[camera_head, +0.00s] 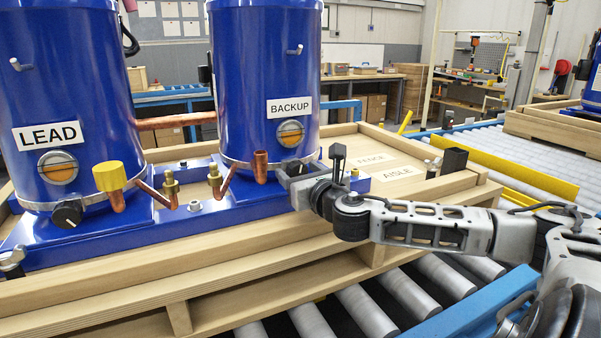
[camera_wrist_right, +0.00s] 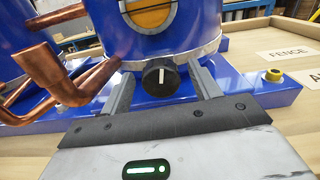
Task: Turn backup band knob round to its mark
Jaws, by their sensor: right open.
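The backup band knob (camera_wrist_right: 161,78) is a round black knob with a white pointer line, low on the metal band (camera_wrist_right: 205,50) of the blue BACKUP compressor (camera_head: 266,75). In the wrist view its line points about straight up. My right gripper (camera_wrist_right: 163,82) is open, with one finger on each side of the knob and a visible gap on both sides. In the head view the right gripper (camera_head: 296,176) largely hides the knob. I cannot make out the mark on the band.
The LEAD compressor (camera_head: 62,100) with its own black knob (camera_head: 68,213) stands at the left. Copper stubs (camera_head: 261,167) and a yellow-capped pipe (camera_head: 110,178) rise in front. A wooden pallet (camera_head: 230,255) carries both over rollers (camera_head: 365,308).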

